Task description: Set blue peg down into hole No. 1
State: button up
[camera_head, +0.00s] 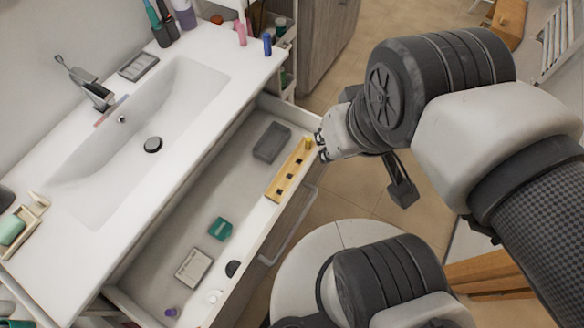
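A small blue peg (267,44) stands upright on the counter's far right corner. A yellow wooden block (284,183) with several dark square holes lies along the front side of the open drawer. A yellow peg (308,143) appears to stand at its far end. I cannot read any hole numbers. My gripper (321,146) is just right of the block's far end, over the drawer's front edge, and apart from the blue peg. Its fingers are small and partly hidden by the wrist, so I cannot tell if they are open. I see nothing between them.
A pink bottle-like item (240,34) stands left of the blue peg. The open drawer (165,240) also holds a grey box (271,142), a green item (220,229) and a pale box (193,267). A sink and faucet (90,92) occupy the counter.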

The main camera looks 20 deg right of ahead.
aim_at(276, 192)
jog(key=i+l+z, duration=0.25)
jog(key=l, duration=0.2)
jog(key=i+l+z, duration=0.25)
jog(key=l, duration=0.15)
jog(key=i+l, duration=0.35)
jog(key=i, duration=0.15)
jog(key=i+l+z, duration=0.1)
jog(key=i+l, duration=0.25)
jog(key=i, duration=0.2)
jog(key=i+l, duration=0.3)
jog(key=i, duration=0.2)
jog(key=i+j+u, duration=0.1)
jog(key=u, duration=0.35)
jog(key=i+u, duration=0.25)
jog(key=u, duration=0.2)
jog(key=i+u, duration=0.2)
jog(key=u, duration=0.3)
jog(key=i+u, duration=0.2)
jog(key=u, duration=0.25)
jog(key=i+l+u, duration=0.15)
jog(key=u, duration=0.3)
jog(key=i+u, duration=0.25)
jog(key=i+l+u, duration=0.1)
jog(key=u, duration=0.2)
